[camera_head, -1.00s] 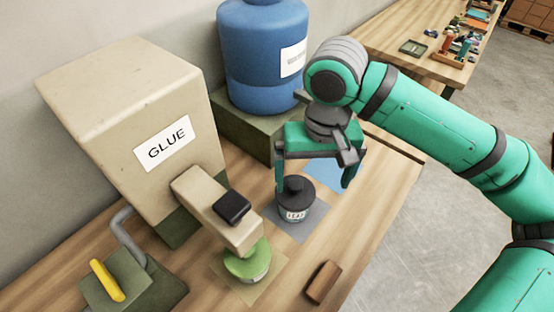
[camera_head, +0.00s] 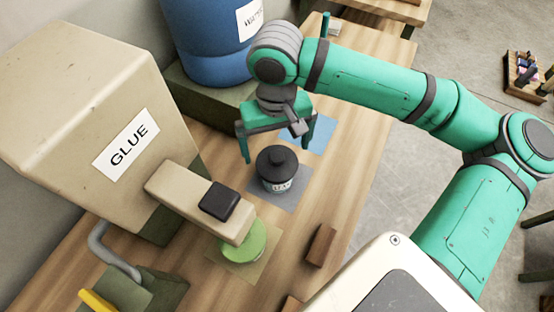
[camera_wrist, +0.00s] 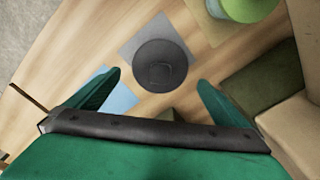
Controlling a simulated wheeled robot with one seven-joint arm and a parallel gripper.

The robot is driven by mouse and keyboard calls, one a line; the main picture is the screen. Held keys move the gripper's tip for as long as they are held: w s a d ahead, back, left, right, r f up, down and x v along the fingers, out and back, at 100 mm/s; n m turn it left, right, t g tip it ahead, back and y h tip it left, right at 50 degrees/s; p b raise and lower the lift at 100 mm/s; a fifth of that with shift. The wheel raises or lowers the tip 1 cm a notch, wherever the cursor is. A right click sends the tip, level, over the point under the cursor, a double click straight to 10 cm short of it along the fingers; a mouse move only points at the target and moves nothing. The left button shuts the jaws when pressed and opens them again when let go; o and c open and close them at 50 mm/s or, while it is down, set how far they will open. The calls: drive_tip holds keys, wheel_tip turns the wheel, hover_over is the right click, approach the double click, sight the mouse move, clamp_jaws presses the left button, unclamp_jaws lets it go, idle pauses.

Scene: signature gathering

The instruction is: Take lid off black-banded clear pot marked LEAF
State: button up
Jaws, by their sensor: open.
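The clear pot (camera_head: 279,185) marked LEAF stands upright on a grey mat in the head view, its black lid (camera_head: 276,161) with a knob on top. In the wrist view the lid (camera_wrist: 161,66) shows from above as a dark disc beyond the fingertips and hides the pot's body. My gripper (camera_head: 278,156) is open and empty, its two green fingers wide apart. In the head view it is above and behind the lid, and no contact shows. In the wrist view the lid lies between the lines of the fingers (camera_wrist: 160,82).
The beige GLUE machine (camera_head: 90,90) stands left, its arm over a green-lidded pot (camera_head: 240,243). A blue drum (camera_head: 210,45) on a green block is behind. A brown block (camera_head: 321,245) lies front right. A blue mat (camera_head: 318,135) is behind the pot.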

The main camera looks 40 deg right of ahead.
sight(277, 156)
drive_tip(key=f, duration=0.4)
drive_tip(key=shift+s, duration=0.2)
drive_tip(key=c, duration=0.9)
